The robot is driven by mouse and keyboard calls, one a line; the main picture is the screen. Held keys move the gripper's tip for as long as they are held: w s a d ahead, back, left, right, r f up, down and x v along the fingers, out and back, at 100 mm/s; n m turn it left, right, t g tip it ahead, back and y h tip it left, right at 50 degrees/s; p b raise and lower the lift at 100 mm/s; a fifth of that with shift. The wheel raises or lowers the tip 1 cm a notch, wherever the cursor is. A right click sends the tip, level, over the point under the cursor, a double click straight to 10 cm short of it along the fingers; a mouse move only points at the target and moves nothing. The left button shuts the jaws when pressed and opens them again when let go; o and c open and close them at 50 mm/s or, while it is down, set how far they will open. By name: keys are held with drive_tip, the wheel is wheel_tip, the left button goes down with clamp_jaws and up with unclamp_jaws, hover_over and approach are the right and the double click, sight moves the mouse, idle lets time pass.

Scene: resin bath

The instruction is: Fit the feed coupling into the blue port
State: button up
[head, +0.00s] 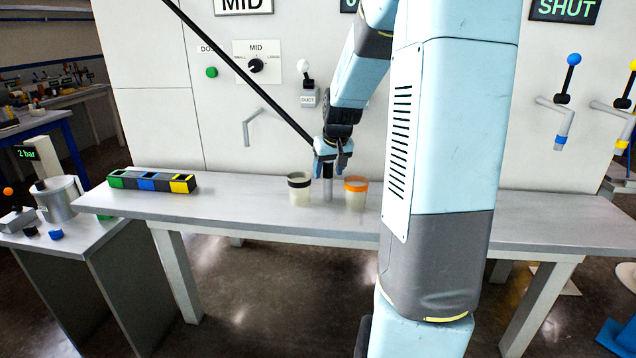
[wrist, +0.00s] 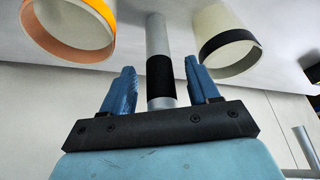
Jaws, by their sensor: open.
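A slim grey cylinder with a black band, which I take for the feed coupling (head: 328,190), stands upright on the bench between two cups. My gripper (head: 332,160) is above it, pointing down. In the wrist view the coupling (wrist: 156,40) passes between the two blue fingers of my gripper (wrist: 160,75), with a gap on each side; the jaws are open. A long block on the bench's left has green, blue and yellow sections; its middle blue section (head: 147,184) looks like the blue port. The inside of its opening is too small to make out.
A black-banded cup (head: 299,194) stands left of the coupling and an orange-banded cup (head: 356,197) right of it, both close. The bench (head: 240,205) is clear between the block and the cups. A thin black bar crosses the head view down to the gripper.

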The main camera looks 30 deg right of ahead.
drive_tip(key=shift+x, duration=0.85)
drive_tip(key=shift+c, duration=0.4)
clamp_jaws()
